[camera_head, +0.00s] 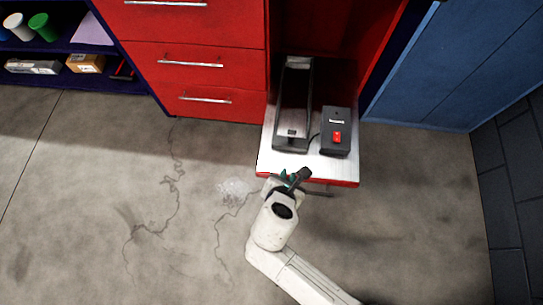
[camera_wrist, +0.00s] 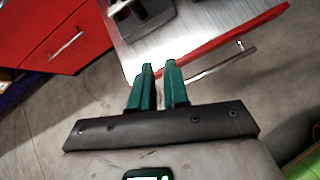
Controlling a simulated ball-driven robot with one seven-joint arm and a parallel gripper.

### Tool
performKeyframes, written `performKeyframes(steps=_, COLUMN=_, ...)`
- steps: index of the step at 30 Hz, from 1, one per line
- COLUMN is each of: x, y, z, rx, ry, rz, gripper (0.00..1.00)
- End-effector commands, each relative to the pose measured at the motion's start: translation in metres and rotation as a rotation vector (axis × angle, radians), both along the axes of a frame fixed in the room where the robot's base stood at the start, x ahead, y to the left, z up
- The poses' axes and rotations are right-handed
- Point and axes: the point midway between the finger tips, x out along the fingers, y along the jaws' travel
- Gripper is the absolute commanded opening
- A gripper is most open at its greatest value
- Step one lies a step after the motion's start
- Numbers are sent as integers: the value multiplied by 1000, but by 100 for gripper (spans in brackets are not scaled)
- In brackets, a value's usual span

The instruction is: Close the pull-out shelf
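The pull-out shelf (camera_head: 323,167) is extended from the red cabinet, with a metal top, a red front edge (camera_head: 335,181) and a bar handle (camera_head: 318,193) on its front. In the wrist view its top (camera_wrist: 185,45) lies ahead, its red edge (camera_wrist: 231,42) and handle (camera_wrist: 222,64) to the right. My gripper (camera_head: 296,177) is at the front edge, left of the handle's middle.
A dark grey tool (camera_head: 292,105) and a dark box with a red switch (camera_head: 335,132) stand on the shelf. Red drawers (camera_head: 200,60) are to the left, a blue cabinet (camera_head: 450,60) to the right. The concrete floor (camera_head: 120,200) in front is open.

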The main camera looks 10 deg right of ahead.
Motion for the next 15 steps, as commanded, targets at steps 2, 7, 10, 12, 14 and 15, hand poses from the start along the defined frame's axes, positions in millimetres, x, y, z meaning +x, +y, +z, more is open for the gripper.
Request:
performKeyframes(steps=2, x=3, y=22, z=-19, rx=-93, ry=-5, rz=146, gripper=7)
performKeyframes(steps=7, x=5, y=41, z=-25, rx=-191, ry=-11, rz=288, gripper=0)
performKeyframes(steps=10, x=10, y=40, z=-29, rx=-198, ry=-11, rz=294, gripper=0)
performKeyframes(steps=12, x=16, y=38, z=-35, rx=-198, ry=-10, rz=293, gripper=0)
performKeyframes(steps=14, x=24, y=36, z=-42, rx=-196, ry=-10, rz=291, gripper=0)
performKeyframes(steps=15, x=29, y=34, z=-48, rx=-197, ry=-10, rz=291, gripper=0)
